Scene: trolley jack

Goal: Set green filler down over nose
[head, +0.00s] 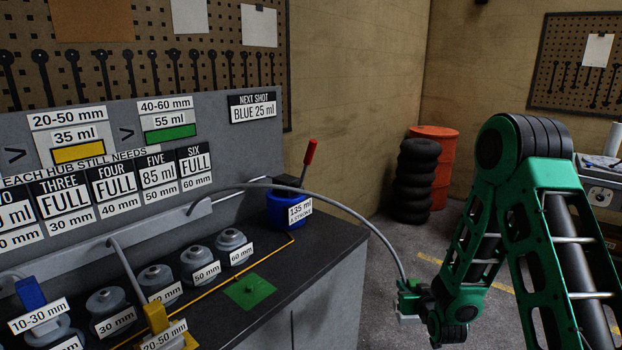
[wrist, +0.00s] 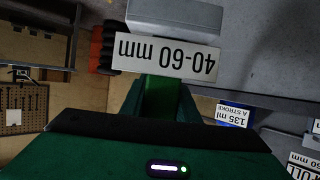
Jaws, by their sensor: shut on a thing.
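My gripper (head: 424,299) is shut on the green filler (head: 409,303), out past the bench's right end and clear of the bench top. A grey hose arches from the bench to the filler. In the wrist view the filler (wrist: 166,55) shows an upside-down "40-60 mm" label, a grey body and a green part at the jaws. Grey domed hubs stand in a row on the bench: 30 mm (head: 105,301), 40 mm (head: 155,279), 50 mm (head: 196,262) and 60 mm (head: 231,242). A green square pad (head: 262,296) with a small bump lies empty in front of them.
A blue pot (head: 284,212) marked 135 ml, with a red-handled lever (head: 308,155), stands at the bench's right end. Yellow (head: 156,318) and blue (head: 30,293) fillers stand at left. Stacked tyres (head: 416,180) and an orange drum (head: 441,165) stand behind on the floor.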

